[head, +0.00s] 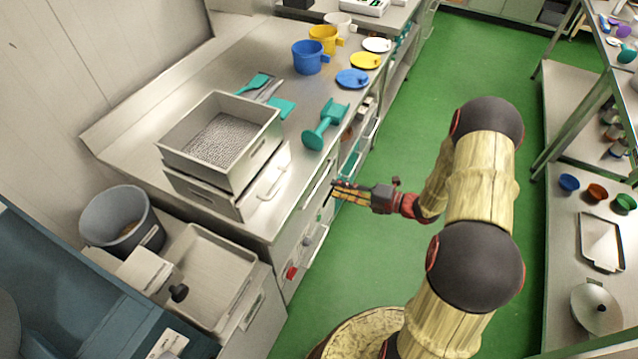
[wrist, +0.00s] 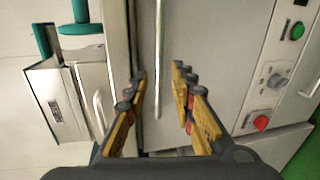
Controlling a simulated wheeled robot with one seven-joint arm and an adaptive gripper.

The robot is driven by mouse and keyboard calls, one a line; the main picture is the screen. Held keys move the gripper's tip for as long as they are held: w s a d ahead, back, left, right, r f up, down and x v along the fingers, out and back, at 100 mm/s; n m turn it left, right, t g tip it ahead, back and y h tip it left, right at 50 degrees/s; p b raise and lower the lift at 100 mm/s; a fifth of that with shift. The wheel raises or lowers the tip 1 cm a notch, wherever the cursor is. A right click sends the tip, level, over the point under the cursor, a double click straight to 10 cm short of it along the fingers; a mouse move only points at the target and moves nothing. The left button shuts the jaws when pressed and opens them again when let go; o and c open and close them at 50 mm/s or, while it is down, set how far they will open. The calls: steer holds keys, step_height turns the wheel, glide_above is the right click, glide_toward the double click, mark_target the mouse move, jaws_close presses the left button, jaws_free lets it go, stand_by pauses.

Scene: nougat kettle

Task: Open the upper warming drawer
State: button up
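The upper warming drawer is most likely the grey front panel (wrist: 212,50) under the worktop edge in the wrist view. A long bar handle (wrist: 160,55) runs along it, and I also see a handle on the counter front in the head view (head: 317,186). My gripper (head: 336,190) is in front of the counter, at about handle height. In the wrist view my gripper (wrist: 160,76) is open, its yellow and black fingers on either side of the bar. I see no finger clearly touching the bar. The drawer front looks closed.
A control panel with a green button (wrist: 297,31) and red knob (wrist: 261,123) is beside the panel. A sieve tray (head: 222,135) rests on a box with its own handle (head: 272,184).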

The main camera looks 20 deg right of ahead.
mark_target(319, 182)
steer(key=shift+m, duration=0.3)
steer(key=shift+b+x, duration=1.4)
steer(key=shift+x, duration=2.5)
steer(key=shift+r, duration=0.15)
steer(key=shift+c, duration=0.8)
jaws_close()
steer(key=shift+s, duration=0.1)
